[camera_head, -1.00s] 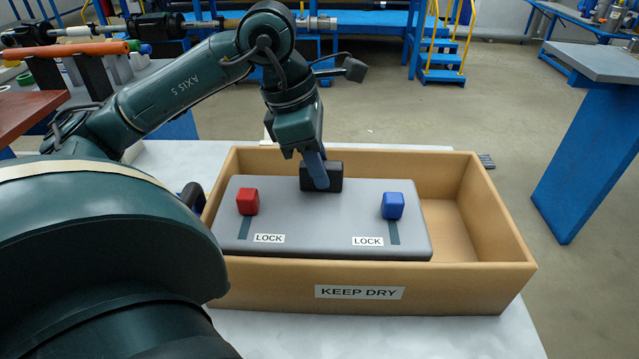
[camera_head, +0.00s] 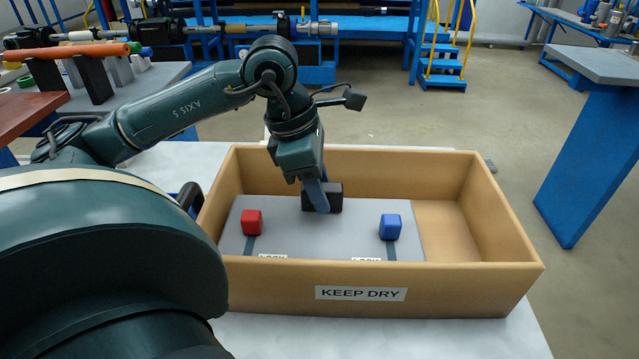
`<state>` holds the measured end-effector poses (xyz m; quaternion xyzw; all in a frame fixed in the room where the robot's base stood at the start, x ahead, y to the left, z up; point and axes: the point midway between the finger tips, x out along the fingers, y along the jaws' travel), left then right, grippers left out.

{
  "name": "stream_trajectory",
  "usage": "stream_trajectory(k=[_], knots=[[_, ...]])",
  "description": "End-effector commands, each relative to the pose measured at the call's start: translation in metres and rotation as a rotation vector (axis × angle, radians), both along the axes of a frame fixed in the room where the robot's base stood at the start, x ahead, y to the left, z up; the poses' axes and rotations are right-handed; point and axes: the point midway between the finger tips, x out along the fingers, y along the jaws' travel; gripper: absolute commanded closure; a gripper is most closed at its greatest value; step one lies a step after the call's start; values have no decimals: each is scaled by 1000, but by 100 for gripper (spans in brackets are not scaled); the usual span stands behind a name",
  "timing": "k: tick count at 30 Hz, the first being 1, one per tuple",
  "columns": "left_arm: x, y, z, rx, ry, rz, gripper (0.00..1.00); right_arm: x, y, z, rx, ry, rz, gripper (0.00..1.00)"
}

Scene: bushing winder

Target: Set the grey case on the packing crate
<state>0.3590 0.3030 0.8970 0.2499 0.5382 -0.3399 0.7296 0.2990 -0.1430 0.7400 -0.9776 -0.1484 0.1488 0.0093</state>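The grey case (camera_head: 315,228) is a flat slab with a red knob (camera_head: 252,222), a blue knob (camera_head: 390,227) and a black handle (camera_head: 335,197) at its back edge. It is inside the tan packing crate (camera_head: 480,275), towards the left. The crate's front wall, marked KEEP DRY, hides the case's front edge and part of its LOCK labels. My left gripper (camera_head: 318,197) comes down from above and is shut on the handle. I cannot tell whether the case touches the crate floor. My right gripper is not in view.
The crate stands on a white table (camera_head: 390,340). The right part inside the crate is empty. My own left arm fills the left foreground. A blue stand with a grey top (camera_head: 590,140) is on the right, and blue steps (camera_head: 440,65) are at the back.

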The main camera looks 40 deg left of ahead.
Motion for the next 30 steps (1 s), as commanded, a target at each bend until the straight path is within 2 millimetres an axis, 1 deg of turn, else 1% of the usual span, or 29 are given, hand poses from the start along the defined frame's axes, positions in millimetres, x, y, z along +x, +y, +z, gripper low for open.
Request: stream_trajectory(k=[1, 2, 8, 11, 13, 17, 23, 27, 30], knots=[[0, 0, 0, 0, 0, 0, 57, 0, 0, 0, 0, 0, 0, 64], [0, 0, 0, 0, 0, 0, 55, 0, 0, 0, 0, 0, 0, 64], [0, 0, 0, 0, 0, 0, 55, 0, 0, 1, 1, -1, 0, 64], [0, 0, 4, 0, 0, 0, 55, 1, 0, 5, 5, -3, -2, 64], [-1, 2, 10, 1, -1, 1, 55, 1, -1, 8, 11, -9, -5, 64], [-5, 7, 33, 2, -5, 3, 55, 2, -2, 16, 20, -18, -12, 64], [-13, 17, 77, 1, -4, 1, 55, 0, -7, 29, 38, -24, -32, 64], [-18, 23, 101, 1, -4, 2, 55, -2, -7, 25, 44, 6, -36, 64], [-21, 25, 111, 0, -2, 2, 55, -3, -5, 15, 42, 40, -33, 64]])
